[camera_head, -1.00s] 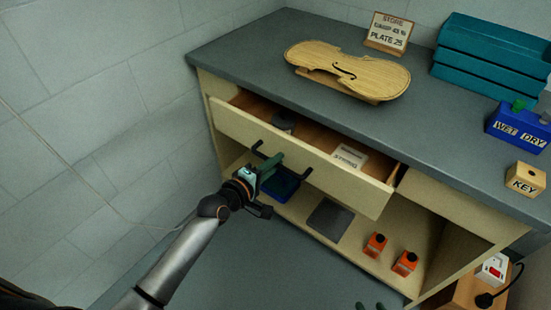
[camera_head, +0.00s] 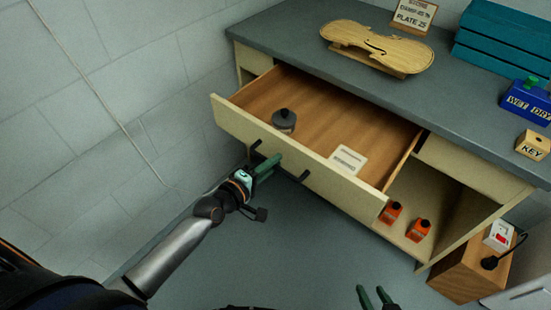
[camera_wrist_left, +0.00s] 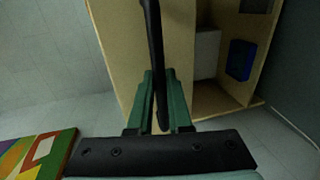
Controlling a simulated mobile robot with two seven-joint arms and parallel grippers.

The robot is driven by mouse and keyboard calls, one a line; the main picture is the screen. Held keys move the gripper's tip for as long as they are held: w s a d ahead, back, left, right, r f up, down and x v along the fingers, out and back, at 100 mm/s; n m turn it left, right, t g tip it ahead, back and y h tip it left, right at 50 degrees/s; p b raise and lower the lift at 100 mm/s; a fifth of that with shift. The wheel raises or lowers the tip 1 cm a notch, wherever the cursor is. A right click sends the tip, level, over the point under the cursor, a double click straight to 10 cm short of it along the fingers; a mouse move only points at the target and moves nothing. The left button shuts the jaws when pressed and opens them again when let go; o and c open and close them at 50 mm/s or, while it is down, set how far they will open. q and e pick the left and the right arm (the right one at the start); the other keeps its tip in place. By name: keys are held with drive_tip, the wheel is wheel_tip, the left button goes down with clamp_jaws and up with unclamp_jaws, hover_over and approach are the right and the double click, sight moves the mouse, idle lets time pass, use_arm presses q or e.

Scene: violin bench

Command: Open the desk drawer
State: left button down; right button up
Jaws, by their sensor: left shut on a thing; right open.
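The desk drawer (camera_head: 300,165) is pulled well out of the desk (camera_head: 320,60), and its wooden inside shows. A dark round lidded container (camera_head: 284,120) and a white labelled card (camera_head: 348,160) lie in it. My left gripper (camera_head: 268,168) is at the dark bar handle (camera_head: 303,176) on the drawer front, near its left end. In the left wrist view the green fingers (camera_wrist_left: 160,100) are shut around the black handle (camera_wrist_left: 154,50). My right gripper (camera_head: 374,296) is open and empty at the bottom edge, apart from the drawer.
A violin body (camera_head: 376,48) rests on the desk top, with teal trays (camera_head: 500,40), a blue WET/DRY box (camera_head: 528,102) and a KEY block (camera_head: 533,145) to the right. Orange bottles (camera_head: 391,212) stand on the lower shelf. A wooden box (camera_head: 465,270) stands at the right. The floor before the drawer is clear.

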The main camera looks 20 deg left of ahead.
use_arm(q)
drive_tip(key=shift+s+a, duration=0.15)
drive_tip(key=shift+s, duration=0.25)
drive_tip(key=c, duration=0.8)
unclamp_jaws()
drive_tip(key=shift+c, duration=0.2)
drive_tip(key=p+v, duration=0.1)
drive_tip(key=v, duration=1.1)
drive_tip(key=shift+s, duration=0.25)
